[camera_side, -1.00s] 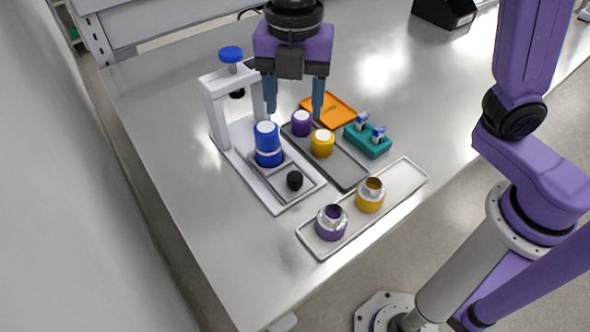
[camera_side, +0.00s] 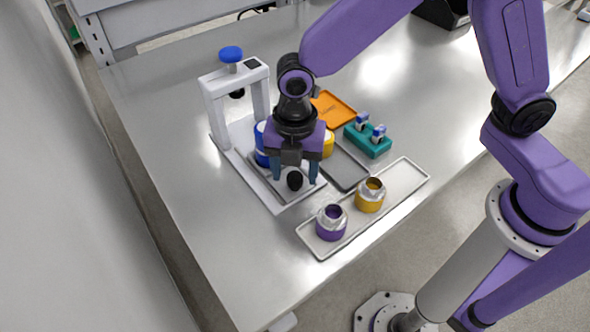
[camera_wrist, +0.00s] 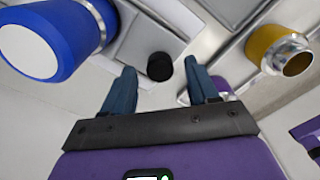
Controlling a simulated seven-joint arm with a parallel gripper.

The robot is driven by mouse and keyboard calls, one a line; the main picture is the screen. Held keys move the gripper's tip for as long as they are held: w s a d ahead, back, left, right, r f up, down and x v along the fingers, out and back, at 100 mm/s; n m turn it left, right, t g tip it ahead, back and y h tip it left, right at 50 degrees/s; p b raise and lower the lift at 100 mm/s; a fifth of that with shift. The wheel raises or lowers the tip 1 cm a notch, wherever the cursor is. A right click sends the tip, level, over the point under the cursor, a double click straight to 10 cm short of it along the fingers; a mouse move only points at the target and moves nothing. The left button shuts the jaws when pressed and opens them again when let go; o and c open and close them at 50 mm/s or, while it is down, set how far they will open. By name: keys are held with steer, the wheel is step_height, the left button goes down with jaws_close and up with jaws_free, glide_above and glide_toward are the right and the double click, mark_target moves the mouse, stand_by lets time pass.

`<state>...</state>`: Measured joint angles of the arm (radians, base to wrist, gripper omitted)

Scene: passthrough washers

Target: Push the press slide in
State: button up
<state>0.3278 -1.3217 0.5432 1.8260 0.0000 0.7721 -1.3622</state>
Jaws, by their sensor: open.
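The press has a white frame (camera_side: 213,112) with a blue-topped plunger (camera_side: 231,54) on a white base plate (camera_side: 284,206). Its grey slide (camera_side: 262,169) carries a black knob (camera_side: 295,181) at the front end. A blue cup with a white top (camera_wrist: 55,38) stands on the slide; my gripper mostly hides it in the side view. My gripper (camera_side: 294,180) points down over the front of the slide, its two blue fingers on either side of the knob. In the wrist view the fingers (camera_wrist: 160,88) are spread, with the knob (camera_wrist: 159,67) between them and gaps on both sides.
A grey tray in front holds a purple cup (camera_side: 331,224) and a yellow cup (camera_side: 369,195) with metal collars. A teal holder (camera_side: 366,144), an orange tray (camera_side: 334,109) and a dark tray (camera_side: 347,168) lie to the right. The table's left side is clear.

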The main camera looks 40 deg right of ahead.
steer(key=shift+f, duration=0.55)
jaws_close()
steer(key=shift+w, duration=3.85)
jaws_free()
steer(key=shift+r, duration=0.15)
step_height(320, 180, up, 17)
